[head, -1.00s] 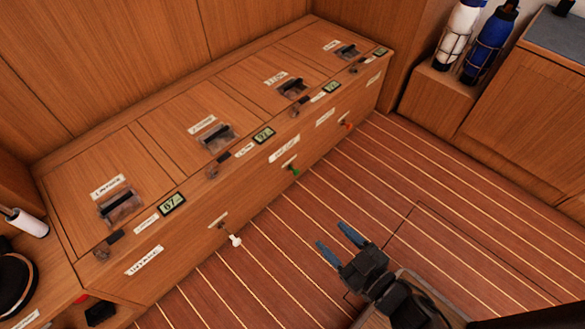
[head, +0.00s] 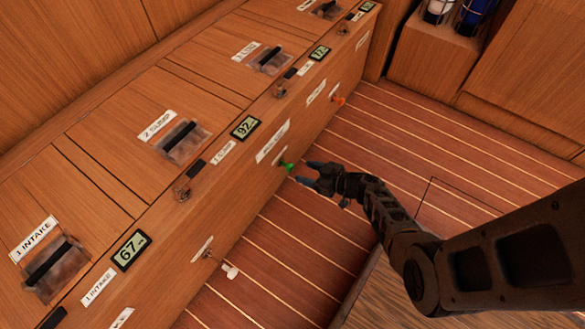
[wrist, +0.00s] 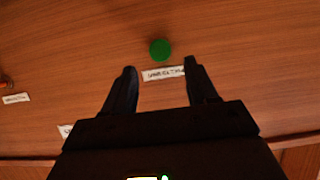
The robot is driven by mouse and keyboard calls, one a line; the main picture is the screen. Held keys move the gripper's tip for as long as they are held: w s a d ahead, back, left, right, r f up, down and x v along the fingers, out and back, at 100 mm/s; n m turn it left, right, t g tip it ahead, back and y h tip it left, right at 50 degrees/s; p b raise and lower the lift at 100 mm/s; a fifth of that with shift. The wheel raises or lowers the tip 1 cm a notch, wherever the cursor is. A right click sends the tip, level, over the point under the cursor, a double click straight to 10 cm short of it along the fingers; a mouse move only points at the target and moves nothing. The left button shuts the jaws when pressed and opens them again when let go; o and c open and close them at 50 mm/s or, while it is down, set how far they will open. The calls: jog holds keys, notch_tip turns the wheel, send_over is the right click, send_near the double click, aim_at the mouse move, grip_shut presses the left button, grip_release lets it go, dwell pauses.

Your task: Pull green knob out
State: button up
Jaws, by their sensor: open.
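The green knob (head: 287,167) sticks out from the front face of the long wooden cabinet (head: 238,222), below the second compartment's display. In the wrist view the green knob (wrist: 160,49) shows as a round disc just beyond the fingertips, roughly centred between them, with a white label (wrist: 164,73) beside it. My gripper (head: 303,171) is open and close to the knob, pointing at the cabinet face. It also shows in the wrist view (wrist: 160,68), with nothing between its fingers. I cannot tell the exact gap between fingertips and knob.
A white knob (head: 230,270) and an orange knob (head: 339,100) stick out from the same face on either side. The cabinet top holds labelled latches and displays reading 67 (head: 130,250) and 92 (head: 245,127). Striped floor (head: 400,130) lies clear at right.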

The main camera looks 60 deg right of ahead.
aim_at(292, 168)
jog(key=shift+b+x, duration=1.55)
jog(key=shift+x, duration=1.3)
grip_shut()
